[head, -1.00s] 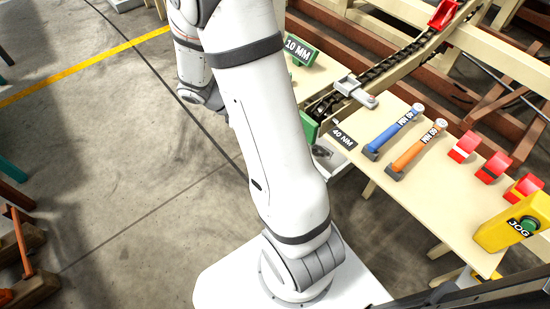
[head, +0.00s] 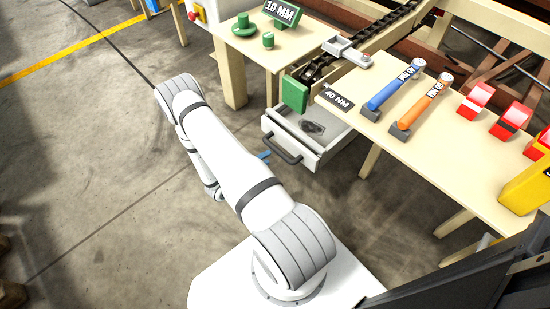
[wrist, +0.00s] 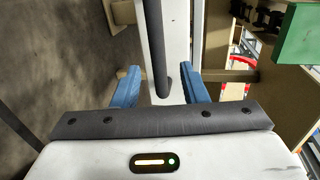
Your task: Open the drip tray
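The drip tray (head: 312,150) is a pale grey drawer under the bench. It stands out from the bench edge, and a dark patch shows on its floor. Its black bar handle (head: 283,150) is on the near front face. My gripper is mostly hidden behind my arm in the head view; a blue fingertip (head: 263,155) shows beside the handle. In the wrist view my gripper (wrist: 160,85) is open. The handle (wrist: 155,45) comes down between the two blue fingers, with gaps on both sides. The pale tray front (wrist: 179,40) is behind it.
The bench (head: 395,150) carries a blue-handled tool (head: 395,92), an orange-handled tool (head: 425,100) and red blocks. A green block (head: 294,95) is at the bench edge above the tray. Open concrete floor (head: 90,170) lies to the left.

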